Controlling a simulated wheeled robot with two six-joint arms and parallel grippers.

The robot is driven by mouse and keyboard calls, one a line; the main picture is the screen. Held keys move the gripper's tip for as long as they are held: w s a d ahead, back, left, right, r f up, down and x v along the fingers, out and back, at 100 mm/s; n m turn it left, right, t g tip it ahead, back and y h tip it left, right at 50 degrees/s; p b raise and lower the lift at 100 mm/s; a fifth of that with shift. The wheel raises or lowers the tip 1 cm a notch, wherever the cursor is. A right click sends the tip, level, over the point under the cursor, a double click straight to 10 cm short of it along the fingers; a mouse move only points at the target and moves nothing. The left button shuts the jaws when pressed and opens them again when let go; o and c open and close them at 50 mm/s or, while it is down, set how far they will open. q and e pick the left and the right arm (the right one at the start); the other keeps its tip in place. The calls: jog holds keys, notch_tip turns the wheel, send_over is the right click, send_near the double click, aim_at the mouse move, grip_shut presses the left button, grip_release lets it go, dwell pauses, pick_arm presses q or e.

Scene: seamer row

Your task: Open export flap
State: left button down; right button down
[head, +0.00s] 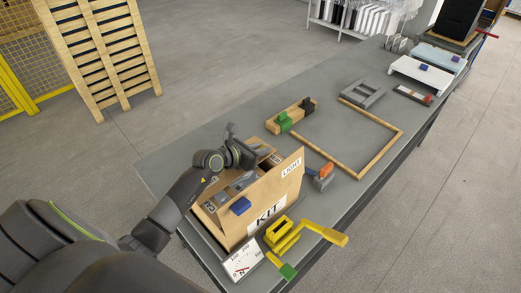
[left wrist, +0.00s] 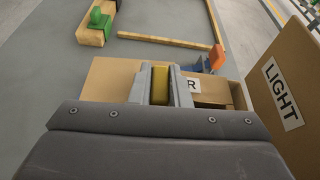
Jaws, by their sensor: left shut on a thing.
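An open cardboard box (head: 273,210) stands on the grey table, with "KIT" on its front and "LIGHT" on a raised panel (head: 290,170). That panel also shows at the right of the left wrist view (left wrist: 285,90). My left gripper (head: 245,156) is over the back of the box. In the left wrist view its fingers (left wrist: 160,78) are shut on an amber-coloured tab (left wrist: 160,88). A cardboard flap (left wrist: 108,75) with a partly hidden label ending in "R" lies behind the fingers. I cannot tell how the tab joins the flap. My right gripper is not in view.
A wooden frame (head: 370,165), a wooden bar with a green block (head: 285,121) and an orange-and-blue piece (head: 324,174) lie beyond the box. The table's left part is clear.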

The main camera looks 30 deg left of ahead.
pick_arm(q)
jog(key=shift+w+a+r+n+h, duration=0.1)
jog(key=shift+a+r+n+h, duration=0.3)
jog(key=shift+r+n, duration=0.15)
jog(key=shift+w+a+r+n+h+p, duration=0.1)
jog(key=shift+a+r+n+h+p, duration=0.25)
jog(key=shift+r+n, duration=0.2)
jog(key=shift+w+a+r+n+h, duration=0.2)
jog(key=shift+a+r+n+h, duration=0.25)
jog(key=shift+a+n+h, duration=0.15)
jog(key=shift+w+a+r+n+h+b, duration=0.2)
jog(key=shift+a+r+n+h+b, duration=0.2)
jog(key=shift+n+b, duration=0.25)
jog(key=a+n+b, duration=0.1)
jog(key=h, duration=0.1)
jog(key=w+a+n+b, duration=0.1)
jog(key=shift+a+r+n+b, duration=0.35)
jog(key=shift+w+a+r+n+t+h+b, duration=0.1)
jog(key=shift+w+a+n+h+b, duration=0.2)
jog(key=shift+a+n+b, duration=0.35)
jog(key=shift+w+a+r+n+t+h+b, duration=0.1)
jog(key=shift+a+n+h+b, duration=0.3)
jog(key=shift+a+n+b, duration=0.25)
jog(key=shift+w+a+n+t+h+b, duration=0.15)
jog(key=shift+a+n+h+b, duration=0.3)
jog(key=shift+n+b, duration=0.3)
